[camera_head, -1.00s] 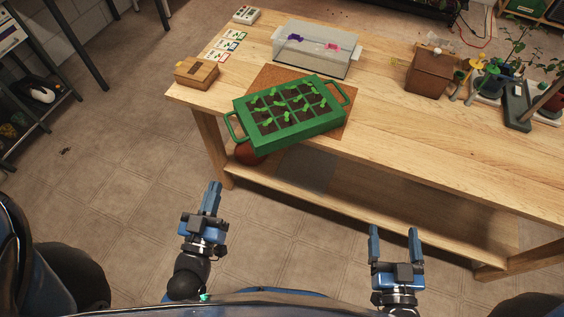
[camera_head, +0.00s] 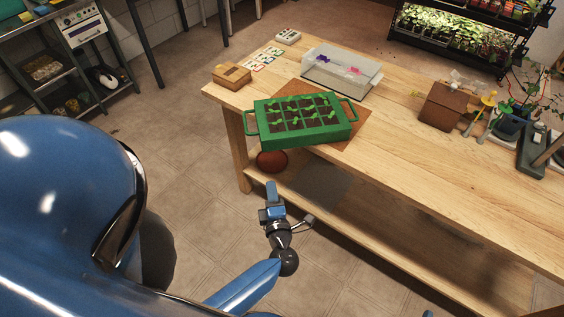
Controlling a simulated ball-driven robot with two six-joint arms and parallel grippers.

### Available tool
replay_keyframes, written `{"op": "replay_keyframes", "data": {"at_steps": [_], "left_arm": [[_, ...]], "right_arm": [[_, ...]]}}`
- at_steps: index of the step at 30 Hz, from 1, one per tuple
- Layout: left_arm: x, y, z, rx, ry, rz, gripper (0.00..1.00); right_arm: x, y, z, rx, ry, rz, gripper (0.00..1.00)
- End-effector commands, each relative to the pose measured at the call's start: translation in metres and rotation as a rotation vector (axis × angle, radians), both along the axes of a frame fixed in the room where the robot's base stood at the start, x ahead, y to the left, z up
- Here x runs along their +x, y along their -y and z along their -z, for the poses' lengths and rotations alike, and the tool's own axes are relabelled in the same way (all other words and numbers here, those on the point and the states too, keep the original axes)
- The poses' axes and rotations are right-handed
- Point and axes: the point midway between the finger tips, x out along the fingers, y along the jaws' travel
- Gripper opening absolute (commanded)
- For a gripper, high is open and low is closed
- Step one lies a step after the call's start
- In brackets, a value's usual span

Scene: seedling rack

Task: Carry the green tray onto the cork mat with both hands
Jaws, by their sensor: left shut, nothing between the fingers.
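The green tray (camera_head: 322,138) holds several seedlings in dark soil cells and has a handle at each end. It covers much of the cork mat (camera_head: 357,135) on the wooden table. Its left end and front left corner reach past the mat and appear to stick out over the table's front edge. Whether it rests flat is hard to tell. My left gripper (camera_head: 271,189) is shut and empty, in front of the table, below the tray in the picture and apart from it. Only a small blue tip, likely of my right gripper (camera_head: 428,314), shows at the bottom edge.
A clear bin (camera_head: 341,72) stands behind the tray, a cardboard box (camera_head: 232,76) at the table's left end. A brown house-shaped box (camera_head: 440,107) and potted plants (camera_head: 512,122) stand to the right. A reddish-brown round pot (camera_head: 272,161) sits under the table. The table's front right is clear.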

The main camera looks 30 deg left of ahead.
Motion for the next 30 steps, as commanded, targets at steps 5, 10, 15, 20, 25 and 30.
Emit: {"op": "replay_keyframes", "data": {"at_steps": [5,10,15,20,25,30], "left_arm": [[0.009,-0.01,-0.001,0.0,0.003,-0.006,0.0],[0.028,-0.025,-0.002,0.001,0.004,-0.007,0.0],[0.052,-0.047,-0.002,0.001,0.004,-0.006,0.0],[0.074,-0.065,-0.001,0.001,0.004,-0.006,0.0],[0.097,-0.062,-0.002,0.001,0.004,0.0,0.0],[0.109,-0.061,-0.001,0.001,0.003,0.0,0.0]], "right_arm": [[0.0,0.0,-0.001,0.0,0.001,0.0,0.83],[0.0,0.0,-0.003,0.0,0.0,0.0,0.83],[0.0,0.0,-0.004,0.0,0.0,0.0,0.83],[0.0,0.0,-0.004,0.0,0.0,0.0,0.83],[0.0,0.0,-0.004,0.0,0.0,0.0,0.83],[0.0,0.0,-0.004,0.0,0.0,0.0,0.83]]}}
